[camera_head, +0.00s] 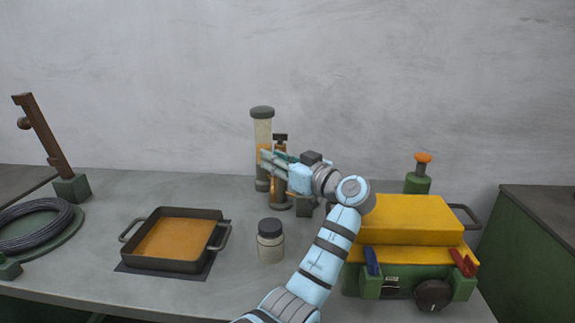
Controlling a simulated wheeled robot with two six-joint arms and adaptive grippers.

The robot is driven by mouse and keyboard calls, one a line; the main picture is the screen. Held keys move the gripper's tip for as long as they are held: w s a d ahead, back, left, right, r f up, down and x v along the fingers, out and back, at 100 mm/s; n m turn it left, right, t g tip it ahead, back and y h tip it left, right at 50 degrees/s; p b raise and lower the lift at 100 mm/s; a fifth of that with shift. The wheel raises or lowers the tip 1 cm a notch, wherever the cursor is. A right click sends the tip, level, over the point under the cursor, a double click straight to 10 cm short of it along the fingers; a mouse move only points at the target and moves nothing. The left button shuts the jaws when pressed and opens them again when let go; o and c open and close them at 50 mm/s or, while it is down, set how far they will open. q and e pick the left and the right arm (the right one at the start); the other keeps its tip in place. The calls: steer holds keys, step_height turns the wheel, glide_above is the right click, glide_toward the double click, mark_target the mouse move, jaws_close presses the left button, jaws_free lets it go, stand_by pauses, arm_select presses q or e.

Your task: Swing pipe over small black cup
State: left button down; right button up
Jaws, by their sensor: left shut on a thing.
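My left gripper (270,160) reaches up and left from the front edge to a fixture at the back of the table. It is shut on an orange pipe (264,149), seen just at the fingertips. The fingers and wrist hide much of the pipe and its joint. Beside it stands a clear upright cylinder (263,130) with a dark cap. Below the fingers is a small dark cup-like part (280,194) on an orange foot; I cannot tell for sure that it is the small black cup, or whether the pipe is over it. My right gripper is not in view.
A jar with a black lid (270,248) stands left of my forearm. A pan of orange liquid (129,255) is farther left, with a cable coil (68,213) beyond. A yellow-and-green machine (410,220) stands close to the right of my arm. The wall is behind.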

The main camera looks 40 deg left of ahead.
arm_select(q)
steer(key=shift+w, duration=0.1)
stand_by(0.3)
steer(key=c, duration=1.4)
jaws_free()
step_height(320, 180, up, 10)
steer(key=shift+d+r, duration=0.1)
steer(key=shift+c, duration=0.6)
